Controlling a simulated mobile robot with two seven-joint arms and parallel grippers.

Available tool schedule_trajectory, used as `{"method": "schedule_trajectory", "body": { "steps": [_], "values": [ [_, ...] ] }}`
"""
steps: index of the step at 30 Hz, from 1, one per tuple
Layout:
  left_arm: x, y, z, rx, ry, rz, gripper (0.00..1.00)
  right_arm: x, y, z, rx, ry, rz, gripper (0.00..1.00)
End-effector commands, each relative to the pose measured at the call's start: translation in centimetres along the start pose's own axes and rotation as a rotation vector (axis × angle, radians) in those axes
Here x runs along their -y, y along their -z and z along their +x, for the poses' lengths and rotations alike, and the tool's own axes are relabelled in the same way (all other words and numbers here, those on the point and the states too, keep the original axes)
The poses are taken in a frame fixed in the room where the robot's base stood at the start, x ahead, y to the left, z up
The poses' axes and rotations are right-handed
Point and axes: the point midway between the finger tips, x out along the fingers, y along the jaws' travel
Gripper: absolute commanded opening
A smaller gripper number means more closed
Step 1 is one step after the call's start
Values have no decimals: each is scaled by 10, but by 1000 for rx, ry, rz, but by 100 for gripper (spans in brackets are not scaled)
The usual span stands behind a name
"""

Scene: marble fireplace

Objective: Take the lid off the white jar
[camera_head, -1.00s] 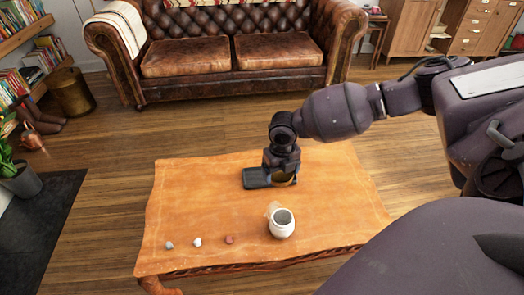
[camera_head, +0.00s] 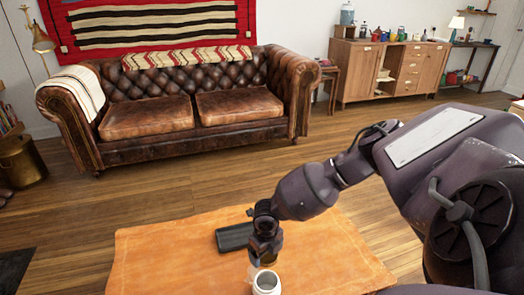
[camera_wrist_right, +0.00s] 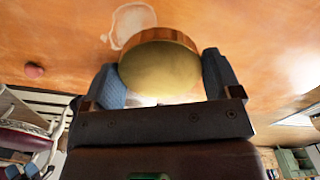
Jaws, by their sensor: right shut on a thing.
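The white jar (camera_head: 266,288) stands on the orange table near the bottom edge of the head view, its mouth open and its lower part cut off. My right gripper (camera_head: 261,262) points down just behind the jar. In the right wrist view its two fingers (camera_wrist_right: 165,85) are shut on the lid (camera_wrist_right: 160,68), a round golden disc with a wooden rim. The lid is hard to make out in the head view, and I cannot tell its height above the table. My left gripper is not in view.
A dark flat box (camera_head: 233,237) lies on the table (camera_head: 165,255) left of my right gripper. A pale ring-like patch (camera_wrist_right: 131,22) marks the tabletop. A small reddish piece (camera_wrist_right: 34,70) lies on it. A brown leather sofa (camera_head: 190,105) stands beyond.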

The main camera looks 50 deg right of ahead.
Motion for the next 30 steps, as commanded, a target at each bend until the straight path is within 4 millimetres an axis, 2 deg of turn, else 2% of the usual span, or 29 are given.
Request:
{"method": "schedule_trajectory", "body": {
  "steps": [1, 6, 10, 17, 24, 30],
  "values": [
    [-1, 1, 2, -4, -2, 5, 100, 0, 1, 10, -4, 0, 0, 55],
    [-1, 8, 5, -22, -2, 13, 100, 0, -1, 17, 1, 1, 0, 55],
    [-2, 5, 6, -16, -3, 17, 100, 0, 0, 26, 0, 1, 0, 55],
    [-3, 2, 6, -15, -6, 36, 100, 0, 1, 58, -3, 1, 1, 55],
    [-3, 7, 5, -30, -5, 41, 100, 0, -1, 58, 3, 0, 0, 55],
    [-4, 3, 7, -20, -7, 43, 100, 0, 0, 63, 0, 1, 0, 55]
  ]
}}
